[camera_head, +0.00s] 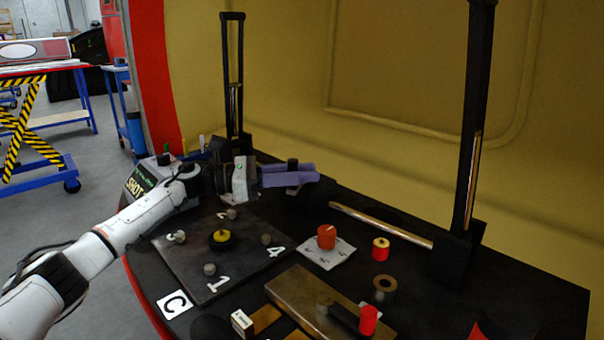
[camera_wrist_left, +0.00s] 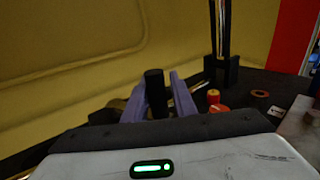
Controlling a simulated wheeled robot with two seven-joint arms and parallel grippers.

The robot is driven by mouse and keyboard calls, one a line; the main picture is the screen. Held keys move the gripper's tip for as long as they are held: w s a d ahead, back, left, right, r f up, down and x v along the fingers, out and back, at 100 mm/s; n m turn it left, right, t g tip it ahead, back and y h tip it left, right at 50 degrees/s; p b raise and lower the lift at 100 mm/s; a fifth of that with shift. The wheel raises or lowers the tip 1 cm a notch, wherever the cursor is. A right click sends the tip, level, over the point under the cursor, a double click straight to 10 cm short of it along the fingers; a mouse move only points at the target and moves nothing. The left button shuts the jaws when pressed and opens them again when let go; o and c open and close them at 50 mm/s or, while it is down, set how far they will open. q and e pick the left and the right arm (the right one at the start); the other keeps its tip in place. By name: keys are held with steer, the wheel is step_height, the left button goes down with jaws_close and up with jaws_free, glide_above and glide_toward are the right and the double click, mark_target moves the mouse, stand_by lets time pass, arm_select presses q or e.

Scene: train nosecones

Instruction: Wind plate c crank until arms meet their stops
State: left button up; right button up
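My left gripper (camera_head: 290,176) has reached over the dark table, its purple fingers one on each side of an upright black knob (camera_head: 292,163). In the left wrist view the black knob (camera_wrist_left: 154,86) stands between the two fingers, closer to the left one. Whether both fingers press on it is unclear. The knob may be the crank's grip, but the crank's arm below it is hidden. A white label C (camera_head: 174,304) lies beside a dark square plate (camera_head: 200,257) with numbers, small grey knobs and a yellow-topped centre knob (camera_head: 221,237). My right gripper is not in view.
Tall black uprights (camera_head: 232,75) (camera_head: 472,120) stand along the yellow wall. A brass-coloured rod (camera_head: 380,224) lies near the right one. A red knob (camera_head: 326,237), a red-yellow knob (camera_head: 380,249) and a metal plate (camera_head: 300,292) occupy the right and front. Open floor lies at left.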

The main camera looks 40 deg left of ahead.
arm_select(q)
steer(key=o, duration=0.4)
steer(key=shift+s+d+f, duration=0.1)
steer(key=shift+s+d, duration=0.25)
steer(key=shift+s, duration=0.05)
steer(key=shift+c, duration=0.2)
steer(key=shift+w+a+r, duration=0.1)
steer(key=shift+r, duration=0.1)
steer(key=v, duration=1)
steer(key=shift+p, duration=0.3)
steer(key=shift+a, duration=0.1)
